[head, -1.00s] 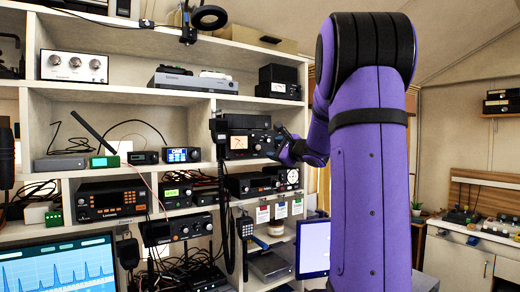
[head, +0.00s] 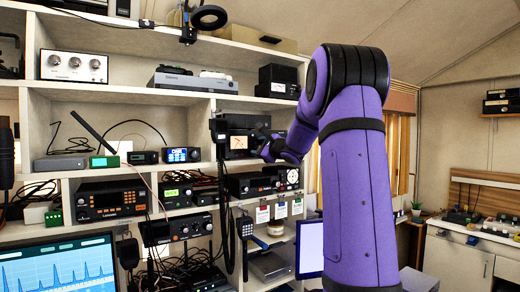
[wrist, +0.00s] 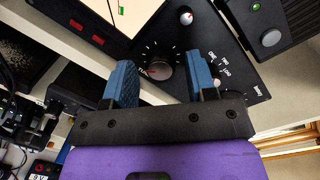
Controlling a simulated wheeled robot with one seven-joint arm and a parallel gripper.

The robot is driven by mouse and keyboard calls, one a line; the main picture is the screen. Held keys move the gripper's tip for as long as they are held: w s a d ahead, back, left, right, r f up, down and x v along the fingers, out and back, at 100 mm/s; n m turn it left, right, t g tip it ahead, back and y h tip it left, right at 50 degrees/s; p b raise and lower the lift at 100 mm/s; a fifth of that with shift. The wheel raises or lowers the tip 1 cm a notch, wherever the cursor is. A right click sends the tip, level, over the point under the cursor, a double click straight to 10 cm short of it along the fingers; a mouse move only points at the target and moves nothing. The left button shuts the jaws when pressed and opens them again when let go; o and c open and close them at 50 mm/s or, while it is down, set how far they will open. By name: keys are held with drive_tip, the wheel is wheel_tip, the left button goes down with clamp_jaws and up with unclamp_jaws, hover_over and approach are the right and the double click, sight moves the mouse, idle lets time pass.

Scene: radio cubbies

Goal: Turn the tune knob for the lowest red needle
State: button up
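The radio unit with a lit meter (head: 239,142) stands in the middle cubby in the head view. A thin dark needle mark shows on the meter, too small to read. In the wrist view a corner of the pale meter (wrist: 118,14) shows at the top, with a small red and green mark. A dark round knob (wrist: 160,68) with a ring of white ticks sits on the black panel between my fingers. My gripper (wrist: 161,80) is open, its blue fingertips apart on either side of the knob. Whether they touch it I cannot tell.
Smaller knobs (wrist: 186,18) sit on the same panel, one close to my right finger. A black handset (head: 222,190) and its cord hang left of the unit. More radios (head: 250,184) fill the shelf below.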

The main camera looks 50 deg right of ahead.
drive_tip(key=c, duration=0.8)
drive_tip(key=shift+o, duration=0.3)
drive_tip(key=m, duration=0.5)
drive_tip(key=o, duration=0.9)
drive_tip(key=shift+s, duration=0.1)
drive_tip(key=s, duration=0.3)
drive_tip(key=s+a, duration=0.1)
drive_tip(key=s, duration=0.6)
drive_tip(key=shift+s+a+f, duration=0.25)
drive_tip(key=shift+a, duration=0.1)
